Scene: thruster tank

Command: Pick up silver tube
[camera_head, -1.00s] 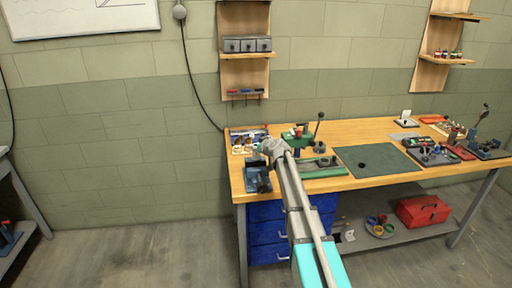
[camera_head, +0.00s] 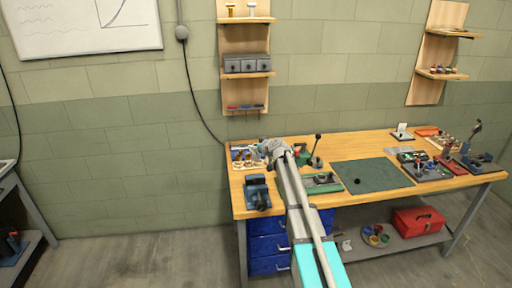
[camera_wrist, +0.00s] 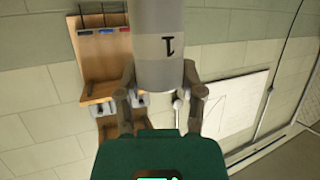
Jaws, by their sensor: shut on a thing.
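The silver tube (camera_wrist: 158,45) is a grey cylinder with a black mark on its side. In the wrist view it comes in from the top edge, and its near end lies between the two fingers. My gripper (camera_wrist: 160,98) is shut on it, one finger on each side. In the head view my gripper (camera_head: 270,149) is over the left end of the workbench, above and behind the blue vise. I cannot make out the tube there; the gripper and arm block that spot.
The wooden workbench (camera_head: 341,147) carries a blue vise (camera_head: 257,192), a green mat (camera_head: 372,175) and a lever device (camera_head: 316,152). Small fixtures crowd its right end. A wall shelf (camera_head: 247,74) stands behind the left end. Open floor lies to the left.

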